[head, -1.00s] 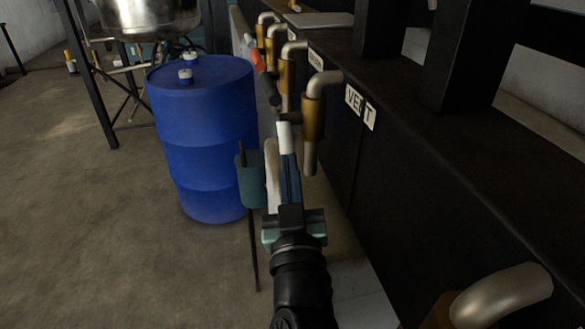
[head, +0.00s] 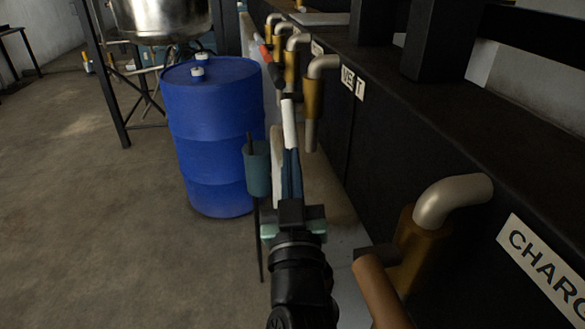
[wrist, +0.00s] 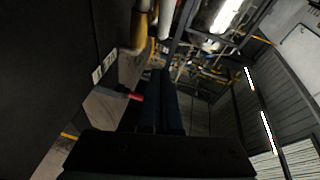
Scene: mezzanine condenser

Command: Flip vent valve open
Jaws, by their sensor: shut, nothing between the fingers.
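The vent valve (head: 313,97) is a brass body with a bent metal pipe on the dark bench front, beside the VENT label (head: 352,82). Its white lever handle (head: 289,125) points down from a dark stem on the body's left side. My gripper (head: 290,155) is shut and empty, with its blue fingers at the handle's lower end. The head view does not show whether they touch. In the wrist view, the dark fingers (wrist: 165,100) point up the picture, and a white cylinder (wrist: 165,18) beside brass is beyond them.
A blue drum (head: 215,135) stands left of my gripper. More valves (head: 277,45) line the bench farther off, with black (head: 275,75) and red (head: 264,53) handles. The charge valve (head: 425,245) juts out at lower right with a brown handle (head: 380,290).

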